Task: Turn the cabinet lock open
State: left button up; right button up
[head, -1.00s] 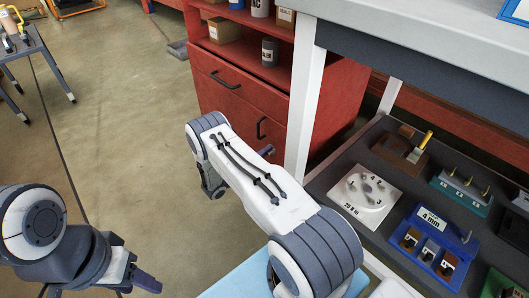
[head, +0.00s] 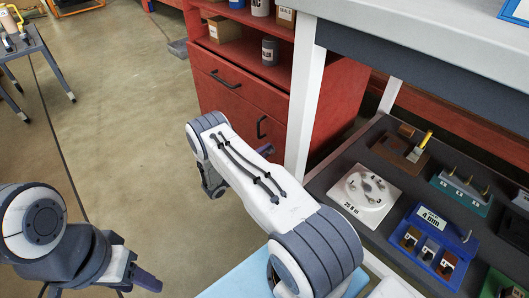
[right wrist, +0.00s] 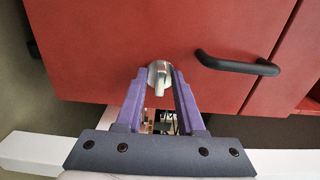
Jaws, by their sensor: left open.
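The cabinet (head: 235,95) is red, with black bar handles, and stands behind my right arm in the head view. In the right wrist view the lock (right wrist: 160,72) is a round silver piece with a small tab on the red cabinet front (right wrist: 95,60). My right gripper (right wrist: 160,72) has its purple fingers apart, one on each side of the lock, with gaps showing beside the tab. Whether the fingertips touch the lock is unclear. In the head view only a purple fingertip shows past my forearm. My left gripper (head: 148,283) is open and low at the left, away from the cabinet.
A black handle (right wrist: 237,65) is right of the lock in the right wrist view. A white-framed workbench (head: 302,100) stands right of the cabinet, with a dark shelf carrying a round-dial plate (head: 365,195) and a blue tray (head: 470,240).

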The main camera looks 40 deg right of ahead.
jog(key=shift+a, duration=0.1)
jog(key=a+p, duration=0.3)
jog(key=a, duration=0.7)
jog(key=shift+s+a, duration=0.15)
jog(key=shift+s, duration=0.3)
